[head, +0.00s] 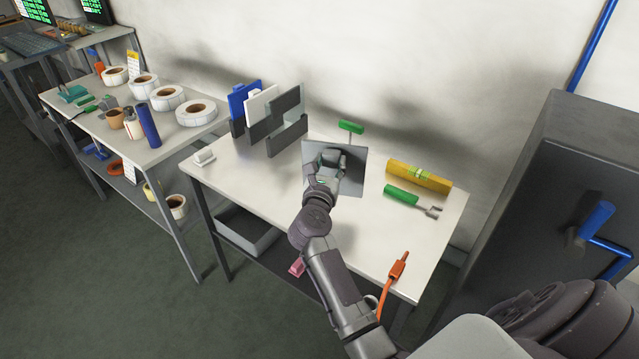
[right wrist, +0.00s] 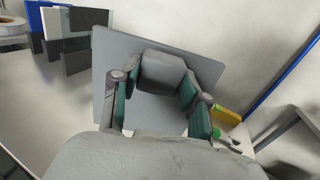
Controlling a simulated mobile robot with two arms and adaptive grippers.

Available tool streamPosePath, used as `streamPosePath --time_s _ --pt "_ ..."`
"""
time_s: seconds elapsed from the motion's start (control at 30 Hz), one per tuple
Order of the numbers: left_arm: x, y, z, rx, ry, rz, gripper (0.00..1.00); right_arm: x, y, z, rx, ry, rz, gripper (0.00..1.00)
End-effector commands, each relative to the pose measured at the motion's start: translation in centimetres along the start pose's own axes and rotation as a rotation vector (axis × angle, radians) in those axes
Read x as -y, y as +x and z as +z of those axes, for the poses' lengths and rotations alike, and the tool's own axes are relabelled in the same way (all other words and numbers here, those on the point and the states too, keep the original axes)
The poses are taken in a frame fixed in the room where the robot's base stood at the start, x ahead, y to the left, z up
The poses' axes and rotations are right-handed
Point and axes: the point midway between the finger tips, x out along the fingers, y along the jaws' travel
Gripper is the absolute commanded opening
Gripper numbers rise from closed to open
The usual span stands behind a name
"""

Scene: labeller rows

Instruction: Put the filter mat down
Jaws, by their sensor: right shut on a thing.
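The filter mat looks to be the grey square panel (head: 354,176) over the middle of the white table (head: 250,185) in the head view. It also fills the middle of the right wrist view (right wrist: 113,50), tilted, with a grey block on its face. My right gripper (head: 325,168) is shut on it, its fingers on either side of that block in the right wrist view (right wrist: 160,85). I cannot tell whether the panel's lower edge touches the table. My left gripper is not in view.
A dark rack (head: 273,138) with upright panels stands left of the mat. A green-handled tool (head: 350,127) is behind it. A yellow level (head: 418,177) and a green-handled tool (head: 402,195) lie to the right. An orange tool (head: 398,266) lies at the front edge. A dark cabinet (head: 560,150) stands right.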

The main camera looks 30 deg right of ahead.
Motion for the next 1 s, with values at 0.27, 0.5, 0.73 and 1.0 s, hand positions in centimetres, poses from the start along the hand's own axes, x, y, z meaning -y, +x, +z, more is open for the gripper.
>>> streamPosePath --time_s 0.27,0.5,0.73,1.0 --pt "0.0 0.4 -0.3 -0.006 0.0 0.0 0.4 -2.7 0.3 -1.8 0.001 -0.002 -0.001 0.03" --pt "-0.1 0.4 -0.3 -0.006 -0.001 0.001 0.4 -2.7 0.4 -5.0 0.002 -0.005 -0.001 0.03" --pt "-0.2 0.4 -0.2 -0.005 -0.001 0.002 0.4 -2.7 0.3 -5.5 0.003 0.001 0.0 0.03" --pt "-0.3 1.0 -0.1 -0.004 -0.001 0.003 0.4 -2.7 0.3 -6.2 0.002 0.0 -0.001 0.03"
